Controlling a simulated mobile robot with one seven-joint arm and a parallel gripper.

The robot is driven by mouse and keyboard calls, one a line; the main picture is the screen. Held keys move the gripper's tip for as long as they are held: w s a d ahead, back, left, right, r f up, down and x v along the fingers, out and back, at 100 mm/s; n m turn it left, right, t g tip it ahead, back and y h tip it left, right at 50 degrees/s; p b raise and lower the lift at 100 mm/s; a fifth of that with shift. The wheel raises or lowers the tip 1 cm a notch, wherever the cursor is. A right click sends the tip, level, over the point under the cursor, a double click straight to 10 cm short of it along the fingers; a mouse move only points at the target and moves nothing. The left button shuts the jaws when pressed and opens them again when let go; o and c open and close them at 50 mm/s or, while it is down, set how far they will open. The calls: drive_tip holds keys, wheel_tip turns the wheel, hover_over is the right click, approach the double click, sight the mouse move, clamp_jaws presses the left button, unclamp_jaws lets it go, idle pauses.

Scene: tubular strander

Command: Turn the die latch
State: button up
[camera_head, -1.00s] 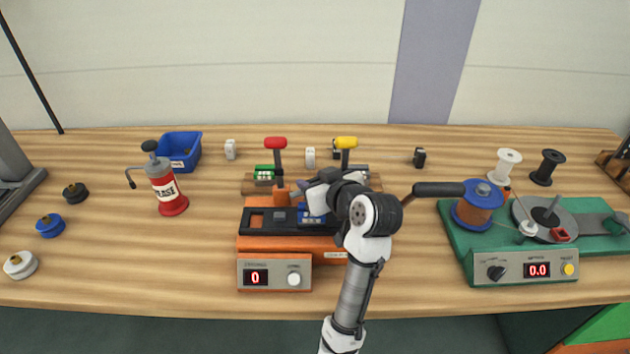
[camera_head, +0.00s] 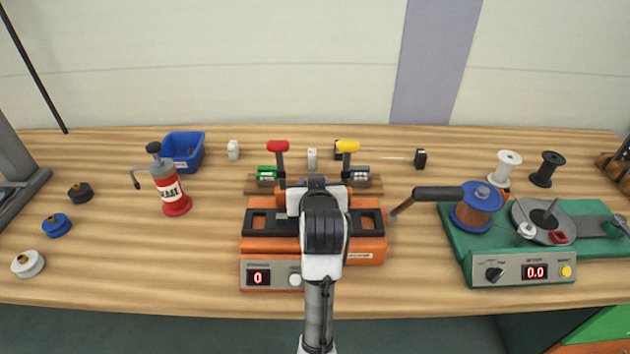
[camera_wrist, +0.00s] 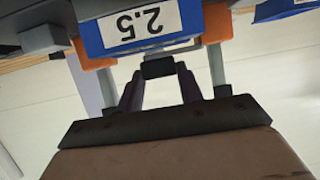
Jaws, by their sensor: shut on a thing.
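In the wrist view a blue die block (camera_wrist: 138,22) with a white label reading 2.5, upside down, sits between orange parts. A small black piece (camera_wrist: 158,67), apparently the die latch, juts out below it. My gripper (camera_wrist: 159,77) is shut on this black piece, with one dark finger on each side. In the head view the orange strander station (camera_head: 368,249) stands at the middle of the bench. My wrist and arm cover its centre, so the latch and fingertips are hidden there.
Behind the station stand a red-topped handle (camera_head: 278,147) and a yellow-topped handle (camera_head: 347,147). A black-gripped lever (camera_head: 437,193) reaches out right towards the green winder (camera_head: 460,238). A red grease can (camera_head: 170,190) and a blue bin (camera_head: 184,151) stand left, with clear bench between.

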drive_tip(key=shift+m+h, duration=0.5)
drive_tip(key=shift+h, duration=0.1)
drive_tip(key=o, duration=0.7)
drive_tip(key=shift+r, duration=0.1)
